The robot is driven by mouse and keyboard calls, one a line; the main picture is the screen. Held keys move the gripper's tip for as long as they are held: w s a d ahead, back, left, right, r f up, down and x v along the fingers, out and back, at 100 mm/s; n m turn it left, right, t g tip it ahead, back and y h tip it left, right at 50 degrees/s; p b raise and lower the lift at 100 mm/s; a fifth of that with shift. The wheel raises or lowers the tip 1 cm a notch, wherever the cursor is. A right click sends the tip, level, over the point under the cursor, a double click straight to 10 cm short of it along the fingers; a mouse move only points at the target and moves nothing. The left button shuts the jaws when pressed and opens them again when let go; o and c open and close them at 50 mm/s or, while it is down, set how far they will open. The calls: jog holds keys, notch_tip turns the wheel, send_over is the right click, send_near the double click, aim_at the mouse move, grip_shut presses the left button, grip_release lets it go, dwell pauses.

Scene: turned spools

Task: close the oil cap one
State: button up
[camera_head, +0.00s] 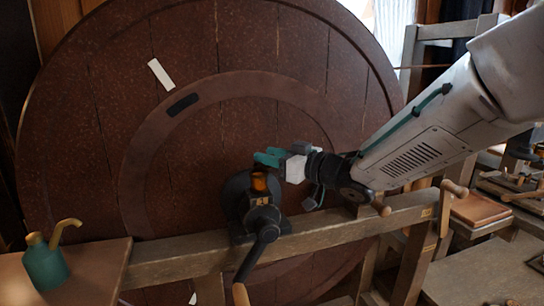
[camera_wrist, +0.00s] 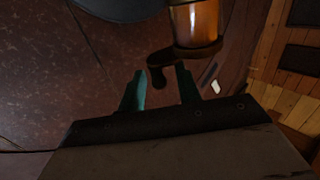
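An amber oil cup (camera_head: 259,183) stands on a black bearing housing (camera_head: 236,205) on the wooden beam. The cup also shows large in the wrist view (camera_wrist: 196,24). A dark rim and a short dark arm with a rounded end, seemingly the cap (camera_wrist: 160,62), show beside the cup in the wrist view. I cannot tell exactly how the cap sits on the cup. My gripper (camera_head: 268,158) is just above the cup in the head view. In the wrist view its teal fingers (camera_wrist: 160,84) are apart, with the dark rounded end near the gap between the tips. Contact is unclear.
A huge brown spool disc (camera_head: 190,60) fills the space behind. A wooden beam (camera_head: 340,228) runs under the bearing, and a dark handle (camera_head: 262,240) hangs in front of it. A green oil can (camera_head: 45,262) with a brass spout stands at the left.

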aim_at(263, 173)
grip_shut()
